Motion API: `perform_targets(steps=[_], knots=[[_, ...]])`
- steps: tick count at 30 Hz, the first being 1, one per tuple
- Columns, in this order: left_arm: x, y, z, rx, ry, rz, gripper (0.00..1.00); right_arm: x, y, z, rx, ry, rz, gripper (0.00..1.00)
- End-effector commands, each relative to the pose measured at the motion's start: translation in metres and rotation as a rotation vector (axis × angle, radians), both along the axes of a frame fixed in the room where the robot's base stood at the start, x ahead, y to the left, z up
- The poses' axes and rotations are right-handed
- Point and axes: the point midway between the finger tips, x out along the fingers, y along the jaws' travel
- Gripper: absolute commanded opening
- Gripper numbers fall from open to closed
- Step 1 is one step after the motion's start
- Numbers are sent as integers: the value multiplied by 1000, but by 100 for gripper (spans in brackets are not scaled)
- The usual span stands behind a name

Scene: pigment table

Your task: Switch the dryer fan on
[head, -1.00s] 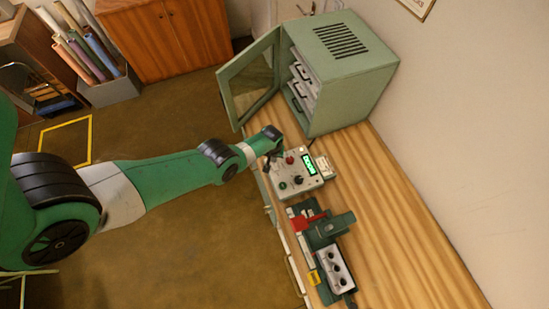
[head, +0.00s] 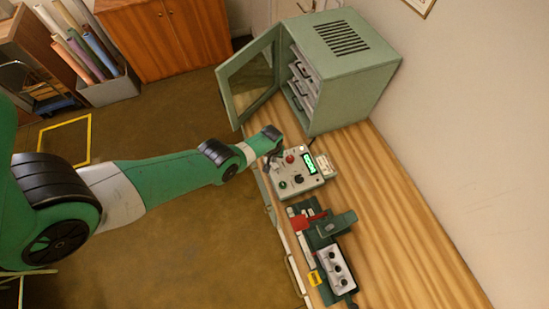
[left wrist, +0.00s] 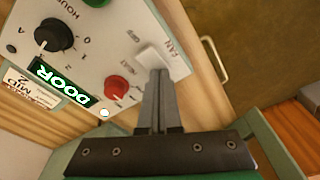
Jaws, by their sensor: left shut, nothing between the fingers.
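The dryer's grey control box (head: 312,182) stands on the wooden bench beside the green dryer cabinet (head: 352,85). In the left wrist view, its panel (left wrist: 95,45) has a white fan switch (left wrist: 150,56) marked FAN, a red button (left wrist: 117,89), a black hour knob (left wrist: 54,36) and a lit display (left wrist: 62,82) reading DOOR. My left gripper (left wrist: 159,73) is shut and empty, its tips over the edge of the fan switch. I cannot tell whether they touch it. In the head view the left gripper (head: 270,158) is at the box's far left corner. My right gripper is out of view.
The cabinet door (head: 248,78) hangs open to the left, close behind my left wrist. A green and red device (head: 333,227) with a knobbed grey block (head: 337,270) sits nearer on the bench. The bench's right side (head: 400,220) is clear.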

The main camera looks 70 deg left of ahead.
Motion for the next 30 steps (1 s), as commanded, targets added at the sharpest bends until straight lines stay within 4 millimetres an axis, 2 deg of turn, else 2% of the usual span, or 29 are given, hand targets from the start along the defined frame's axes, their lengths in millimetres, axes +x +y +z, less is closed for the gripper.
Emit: perform_targets(steps=[21, 30], knots=[[0, 0, 69, 1, -1, 0, 0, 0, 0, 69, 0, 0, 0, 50], [0, 0, 69, 1, -1, 0, 0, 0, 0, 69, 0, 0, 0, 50]])
